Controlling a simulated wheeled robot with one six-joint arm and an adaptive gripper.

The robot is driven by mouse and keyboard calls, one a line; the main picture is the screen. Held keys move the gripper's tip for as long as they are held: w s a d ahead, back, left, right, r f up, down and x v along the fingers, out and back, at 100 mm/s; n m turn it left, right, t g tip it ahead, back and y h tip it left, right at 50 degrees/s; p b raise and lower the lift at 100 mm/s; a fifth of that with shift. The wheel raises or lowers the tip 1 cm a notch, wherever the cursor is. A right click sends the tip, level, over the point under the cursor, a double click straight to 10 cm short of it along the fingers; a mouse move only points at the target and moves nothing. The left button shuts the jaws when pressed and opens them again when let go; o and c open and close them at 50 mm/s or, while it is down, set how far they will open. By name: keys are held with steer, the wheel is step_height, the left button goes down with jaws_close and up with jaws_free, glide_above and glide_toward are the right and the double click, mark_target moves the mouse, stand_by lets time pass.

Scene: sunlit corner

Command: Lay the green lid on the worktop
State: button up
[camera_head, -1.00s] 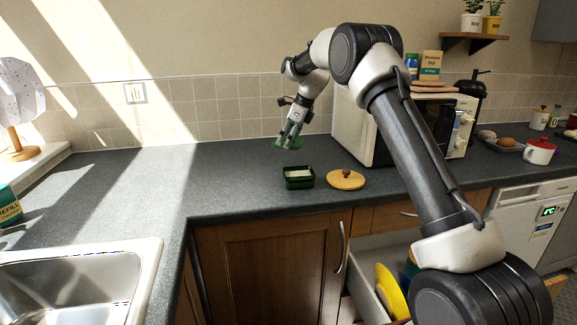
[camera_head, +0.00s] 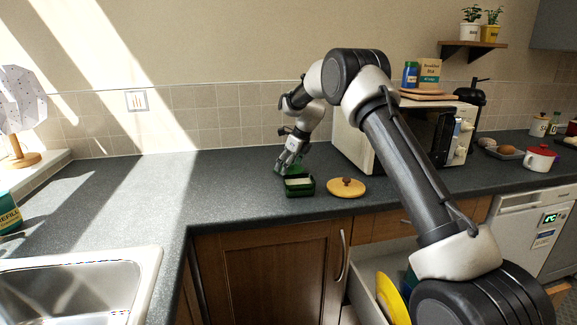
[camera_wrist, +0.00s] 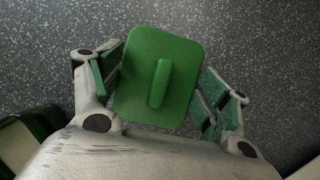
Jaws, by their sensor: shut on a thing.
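The green lid (camera_wrist: 185,60), a flat rounded rectangle with a raised bar grip, sits between the fingers of my gripper (camera_wrist: 158,88) in the wrist view. My gripper is shut on it. In the head view, my gripper (camera_head: 284,168) is low over the worktop (camera_head: 235,185), just behind the dark green box (camera_head: 299,191). The lid is mostly hidden there, and I cannot tell whether it touches the worktop. The box stands open with something pale inside; part of it also shows at the lower left of the wrist view (camera_wrist: 22,148).
A round yellow lid with a knob (camera_head: 346,188) lies right of the box. A cream microwave (camera_head: 353,140) stands behind it. The worktop left of the box is clear up to the sink (camera_head: 75,285). An open drawer with a yellow plate (camera_head: 391,300) is below.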

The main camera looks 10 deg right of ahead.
steer(key=o, duration=0.9)
